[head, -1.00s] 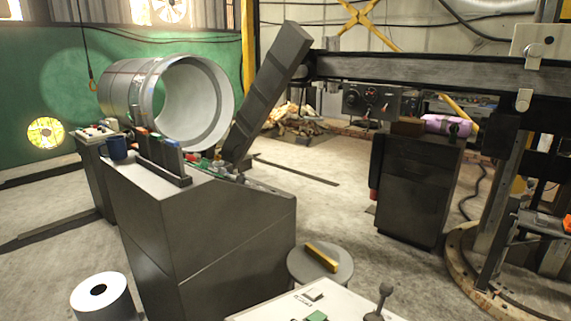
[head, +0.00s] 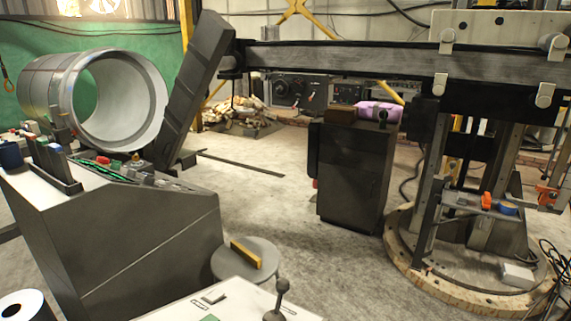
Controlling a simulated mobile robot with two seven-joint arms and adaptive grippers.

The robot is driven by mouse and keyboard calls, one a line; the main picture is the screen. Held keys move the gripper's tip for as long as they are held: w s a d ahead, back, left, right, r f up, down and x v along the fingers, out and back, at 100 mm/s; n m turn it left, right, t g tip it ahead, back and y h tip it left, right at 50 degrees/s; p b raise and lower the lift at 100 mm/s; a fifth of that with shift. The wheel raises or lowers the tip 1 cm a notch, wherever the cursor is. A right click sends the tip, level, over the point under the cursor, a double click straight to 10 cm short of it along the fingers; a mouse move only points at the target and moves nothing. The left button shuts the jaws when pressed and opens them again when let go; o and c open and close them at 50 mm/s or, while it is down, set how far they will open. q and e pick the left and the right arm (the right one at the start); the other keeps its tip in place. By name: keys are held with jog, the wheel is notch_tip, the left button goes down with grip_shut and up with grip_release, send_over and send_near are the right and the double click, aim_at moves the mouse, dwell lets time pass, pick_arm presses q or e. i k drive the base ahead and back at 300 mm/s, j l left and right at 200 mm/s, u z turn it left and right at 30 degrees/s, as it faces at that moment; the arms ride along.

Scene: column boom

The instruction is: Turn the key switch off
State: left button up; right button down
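I cannot make out a key switch for certain. A white panel (head: 240,299) at the bottom edge carries a dark lever with a ball top (head: 282,286), a small light block (head: 214,297) and a green piece cut off by the edge. A dark sloped console (head: 130,252) at the left has several small coloured controls on top, with a red one (head: 103,160) and a green strip (head: 108,174). They are too small to tell apart. Neither of my grippers is in view.
A round stool (head: 262,262) with a yellow bar (head: 246,254) stands beside the console. A dark cabinet (head: 350,175) and a boom column on a round base (head: 405,245) stand at the right. A large metal pipe (head: 150,100) is at the left. Open floor lies between.

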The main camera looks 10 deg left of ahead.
aim_at(137, 158)
jog(key=i+l+z, duration=0.3)
jog(key=l, duration=0.2)
jog(key=i+l+z, duration=0.25)
jog(key=l, duration=0.2)
jog(key=i+l, duration=0.2)
jog(key=i, duration=0.3)
jog(key=i+l, duration=0.15)
jog(key=i, duration=0.3)
jog(key=i+l, duration=0.2)
jog(key=i, duration=0.3)
jog(key=i+j+u, duration=0.1)
jog(key=i+u, duration=0.6)
jog(key=i+l+u, duration=0.15)
jog(key=i+u, duration=0.2)
jog(key=i, duration=0.15)
jog(key=i+j+u, duration=0.1)
jog(key=i+u, duration=0.35)
jog(key=i, duration=0.25)
jog(key=i+l+u, duration=0.15)
jog(key=i+u, duration=0.35)
jog(key=i, duration=0.15)
jog(key=i+u, duration=0.45)
jog(key=i, duration=0.25)
jog(key=i+l+u, duration=0.15)
jog(key=i+u, duration=0.35)
jog(key=i, duration=0.2)
